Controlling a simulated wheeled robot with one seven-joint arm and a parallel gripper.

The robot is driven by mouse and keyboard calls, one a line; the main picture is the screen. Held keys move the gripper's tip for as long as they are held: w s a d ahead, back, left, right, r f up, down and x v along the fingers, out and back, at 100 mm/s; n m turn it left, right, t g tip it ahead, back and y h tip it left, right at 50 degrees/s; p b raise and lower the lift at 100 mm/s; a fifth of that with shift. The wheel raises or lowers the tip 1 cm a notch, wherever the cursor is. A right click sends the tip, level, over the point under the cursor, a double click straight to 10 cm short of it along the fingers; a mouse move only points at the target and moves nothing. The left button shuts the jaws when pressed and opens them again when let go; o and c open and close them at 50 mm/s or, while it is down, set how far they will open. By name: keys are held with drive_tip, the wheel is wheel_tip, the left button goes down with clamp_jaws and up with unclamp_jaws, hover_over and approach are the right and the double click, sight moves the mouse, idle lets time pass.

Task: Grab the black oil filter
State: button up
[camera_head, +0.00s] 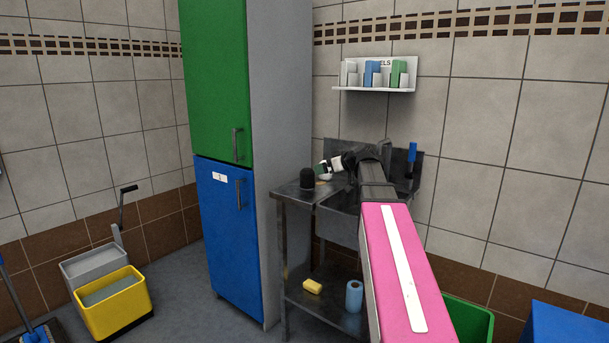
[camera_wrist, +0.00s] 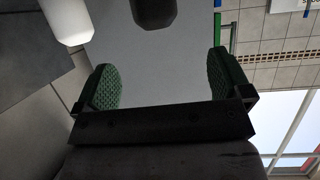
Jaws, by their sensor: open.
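The black oil filter (camera_head: 307,179) stands upright on the left end of a metal sink table. In the wrist view, a dark rounded object that looks like the filter (camera_wrist: 154,11) shows at the top edge, partly cut off. My gripper (camera_head: 322,170) is just right of the filter in the head view, small and partly hidden. In the wrist view, my gripper (camera_wrist: 163,82) has its two green pads wide apart with nothing between them. The filter lies beyond the pads, apart from them.
A white rounded object (camera_wrist: 68,20) shows beside the filter in the wrist view. The metal table (camera_head: 284,193) has a yellow sponge (camera_head: 312,286) and blue roll (camera_head: 354,296) on its lower shelf. A tall green and blue cabinet (camera_head: 225,220) stands close on the left.

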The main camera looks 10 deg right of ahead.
sight(310, 169)
drive_tip(key=x, duration=1.1)
drive_tip(key=shift+w, duration=0.4)
drive_tip(key=shift+r, duration=0.1)
drive_tip(key=c, duration=1.2)
